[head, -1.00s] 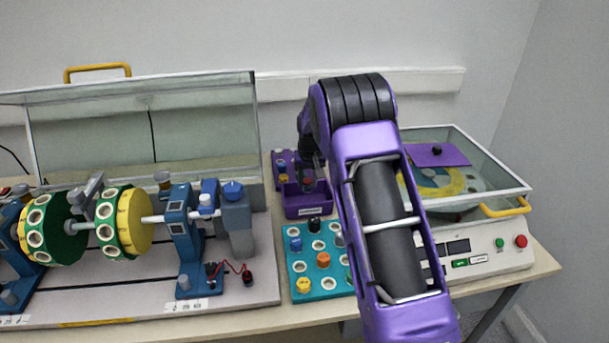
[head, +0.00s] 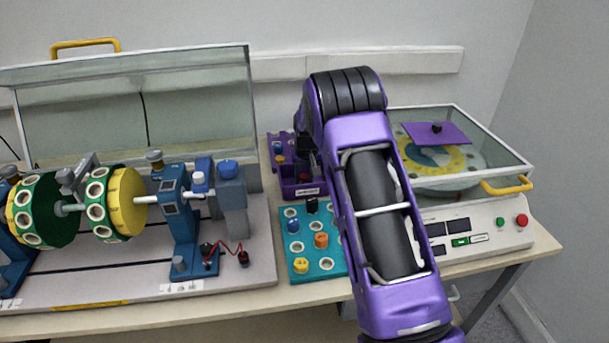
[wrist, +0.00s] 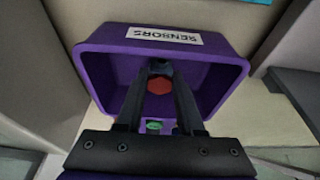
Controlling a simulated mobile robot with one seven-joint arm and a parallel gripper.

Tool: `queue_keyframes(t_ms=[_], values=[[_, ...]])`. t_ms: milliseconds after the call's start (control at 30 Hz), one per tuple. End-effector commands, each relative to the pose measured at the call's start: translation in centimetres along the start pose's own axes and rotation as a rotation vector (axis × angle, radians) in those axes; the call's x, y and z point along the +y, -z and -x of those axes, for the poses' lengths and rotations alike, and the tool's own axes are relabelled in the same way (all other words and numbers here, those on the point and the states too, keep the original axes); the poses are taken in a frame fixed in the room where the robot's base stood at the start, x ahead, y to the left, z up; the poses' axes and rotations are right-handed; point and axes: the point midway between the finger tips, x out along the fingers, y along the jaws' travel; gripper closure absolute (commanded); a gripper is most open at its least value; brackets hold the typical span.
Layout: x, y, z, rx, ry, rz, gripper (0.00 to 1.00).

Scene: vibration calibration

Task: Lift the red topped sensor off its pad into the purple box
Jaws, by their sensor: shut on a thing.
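The purple box (head: 303,193), labelled SENSORS, stands on the bench left of my arm. It fills much of the wrist view, its open inside facing the camera (wrist: 105,77). My gripper (wrist: 160,72) is shut on the red topped sensor (wrist: 160,84), whose red top shows between the fingers inside the box outline. In the head view the red top (head: 304,177) shows at the box opening, and my gripper is partly hidden by my own arm. The sensor's lower body is hidden, so I cannot tell whether it touches the box floor.
A teal tray (head: 297,268) with coloured-top pieces sits in front of the box. A purple rack (head: 275,146) is behind it. A green-topped piece (wrist: 154,127) shows between my fingers. Glass-covered rigs stand left (head: 130,120) and right (head: 470,145).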

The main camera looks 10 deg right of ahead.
Motion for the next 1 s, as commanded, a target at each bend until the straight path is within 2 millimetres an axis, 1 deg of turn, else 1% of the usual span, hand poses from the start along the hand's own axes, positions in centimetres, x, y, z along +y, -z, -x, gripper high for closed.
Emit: queue_keyframes(t_ms=[367, 867, 900, 967, 1000], values=[[0.01, 0.01, -0.02, 0.001, 0.0, 0.0, 1.0], [0.01, -0.2, -0.74, 0.001, 0.0, 0.0, 1.0], [0.01, -0.18, -0.69, 0.001, 0.0, 0.0, 0.6], [0.01, -0.18, -0.67, 0.001, 0.0, 0.0, 0.49], [0.01, -0.19, -0.68, 0.001, 0.0, 0.0, 0.42]])
